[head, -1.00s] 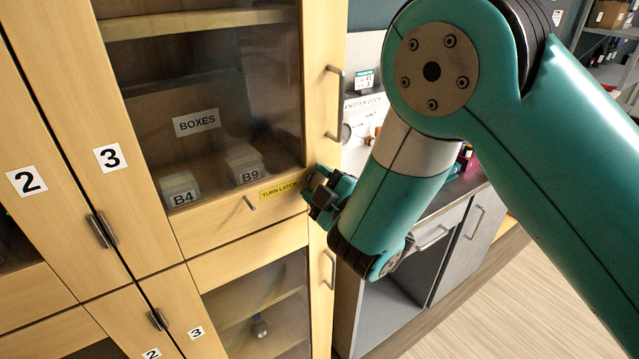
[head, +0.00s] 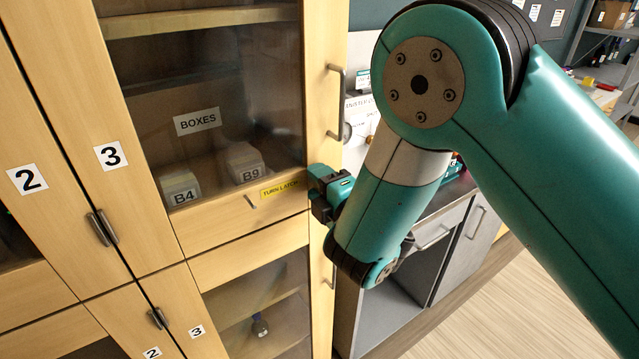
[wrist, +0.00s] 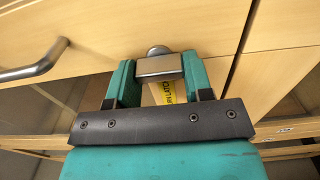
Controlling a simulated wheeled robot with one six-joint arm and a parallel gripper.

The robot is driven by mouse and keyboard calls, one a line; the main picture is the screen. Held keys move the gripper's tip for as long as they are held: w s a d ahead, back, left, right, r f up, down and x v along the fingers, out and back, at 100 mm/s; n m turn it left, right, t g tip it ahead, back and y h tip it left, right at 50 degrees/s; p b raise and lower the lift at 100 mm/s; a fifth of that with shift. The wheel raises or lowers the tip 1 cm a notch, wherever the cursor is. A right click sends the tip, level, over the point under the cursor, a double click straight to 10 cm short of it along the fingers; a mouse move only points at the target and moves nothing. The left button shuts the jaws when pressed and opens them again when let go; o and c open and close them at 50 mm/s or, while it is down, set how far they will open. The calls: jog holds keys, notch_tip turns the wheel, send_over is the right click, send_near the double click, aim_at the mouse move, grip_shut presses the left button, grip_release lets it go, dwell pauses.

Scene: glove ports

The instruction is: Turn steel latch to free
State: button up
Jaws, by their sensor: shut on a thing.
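The steel latch (wrist: 159,66) shows in the wrist view as a bright metal block with a round boss behind it, on the wooden door. My gripper (wrist: 158,74) is shut on it, one teal finger at each end. In the head view my gripper (head: 322,190) is at the right edge of the upper cabinet door, and hides the latch there. The yellow "TURN LATCH" label (head: 279,189) sits just left of it; part of the label (wrist: 168,92) shows between my fingers in the wrist view.
A steel pull handle (head: 335,102) stands out above my gripper, and another handle (head: 330,272) is below. A small metal bar (head: 250,202) is on the door's lower rail. Boxes B4 (head: 181,189) and B9 (head: 243,163) are behind the glass. Grey counter units stand at right.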

dwell(0.4)
jog(key=o, duration=0.9)
jog(key=shift+d+f, duration=0.1)
